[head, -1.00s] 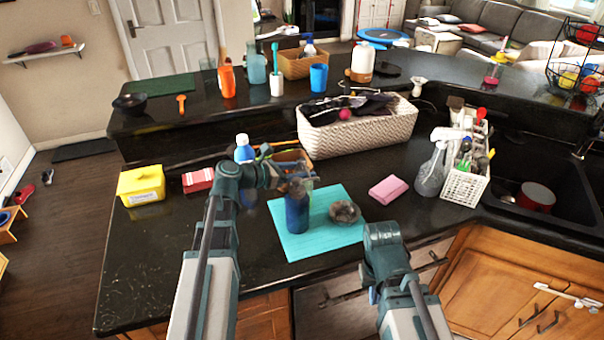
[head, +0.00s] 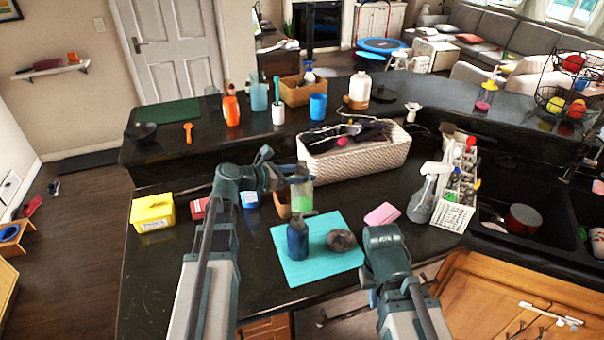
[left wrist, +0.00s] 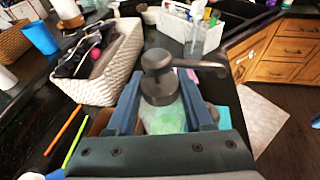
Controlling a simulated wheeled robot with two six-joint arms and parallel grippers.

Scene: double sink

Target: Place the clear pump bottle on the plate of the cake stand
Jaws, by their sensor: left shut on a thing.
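My left gripper (head: 285,178) is shut on the clear pump bottle (head: 301,195), around its neck below the dark pump head. The bottle has a greenish, see-through body and is held upright over the counter, behind the turquoise mat. In the left wrist view, the dark pump head (left wrist: 158,78) sits between the two fingers, with the green body (left wrist: 166,115) below. I cannot make out a cake stand for certain; a dark round plate-like thing (head: 384,93) lies on the raised counter. Of my right arm only links show; its fingers are hidden.
A dark blue bottle (head: 297,240) and a grey lump (head: 341,240) are on the turquoise mat (head: 290,270). A white woven basket (head: 355,160) stands behind. A pink sponge (head: 382,214) and white caddy (head: 455,212) are right.

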